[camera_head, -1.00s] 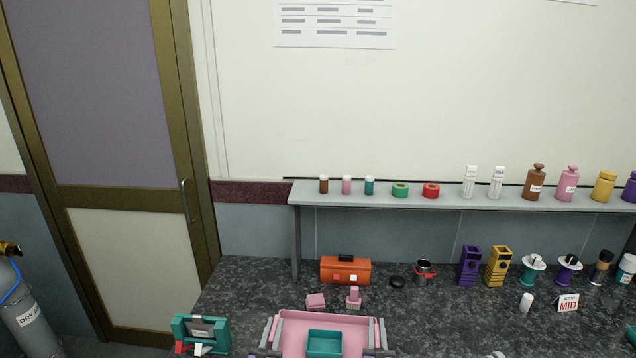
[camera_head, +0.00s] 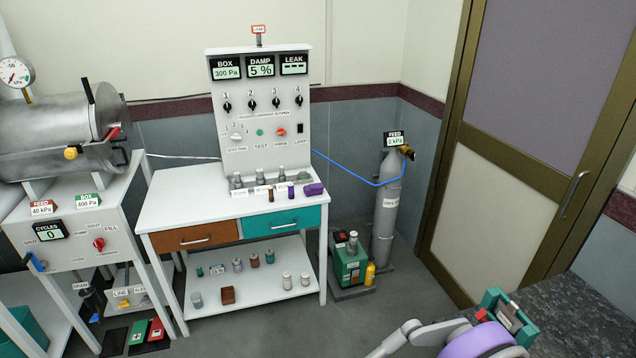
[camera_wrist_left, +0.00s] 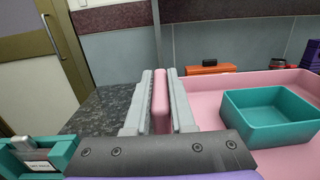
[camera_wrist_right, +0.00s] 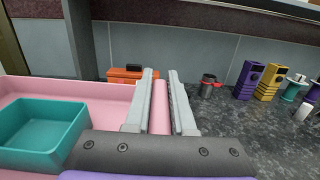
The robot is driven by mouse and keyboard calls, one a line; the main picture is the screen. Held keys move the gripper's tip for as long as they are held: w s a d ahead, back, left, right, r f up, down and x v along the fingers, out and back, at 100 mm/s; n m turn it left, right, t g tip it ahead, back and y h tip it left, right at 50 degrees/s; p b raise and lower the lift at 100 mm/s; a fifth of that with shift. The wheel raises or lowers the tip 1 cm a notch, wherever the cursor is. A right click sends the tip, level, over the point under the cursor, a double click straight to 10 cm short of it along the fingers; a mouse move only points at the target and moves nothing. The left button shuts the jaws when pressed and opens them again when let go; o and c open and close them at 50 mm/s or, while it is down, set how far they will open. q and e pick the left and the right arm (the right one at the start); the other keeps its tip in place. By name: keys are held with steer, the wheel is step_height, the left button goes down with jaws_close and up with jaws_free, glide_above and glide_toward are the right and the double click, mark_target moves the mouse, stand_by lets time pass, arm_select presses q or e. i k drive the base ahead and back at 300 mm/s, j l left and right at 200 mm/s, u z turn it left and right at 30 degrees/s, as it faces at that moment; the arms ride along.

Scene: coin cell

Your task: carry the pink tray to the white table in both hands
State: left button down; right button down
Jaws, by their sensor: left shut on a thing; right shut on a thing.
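The pink tray (camera_wrist_left: 290,82) shows in both wrist views, with a teal open box (camera_wrist_left: 265,125) inside it. My left gripper (camera_wrist_left: 160,95) is shut on a pink upright handle at the tray's left side. My right gripper (camera_wrist_right: 160,100) is shut on the pink handle at the tray's right side (camera_wrist_right: 70,90). I cannot tell whether the tray rests on the dark counter or is slightly above it. In the head view the white table (camera_head: 185,205) stands left of centre, with an upright panel at its back. The tray is out of the head view.
The dark speckled counter (camera_head: 590,310) is at lower right, with a teal device (camera_head: 507,315) on it. A grey gas cylinder (camera_head: 387,205) and a green pump (camera_head: 350,265) stand right of the white table. Bottles and a purple item occupy its back right; its front left top is clear.

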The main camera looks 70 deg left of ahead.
mark_target(188, 211)
steer(key=k, duration=0.45)
steer(key=k+u, duration=0.1)
steer(key=u, duration=0.25)
steer(key=k+u, duration=0.1)
steer(key=u, duration=1.25)
steer(key=i+j+u, duration=0.1)
steer(key=u, duration=0.25)
steer(key=i+j+u, duration=0.1)
steer(key=u, duration=0.25)
steer(key=i+j, duration=1.95)
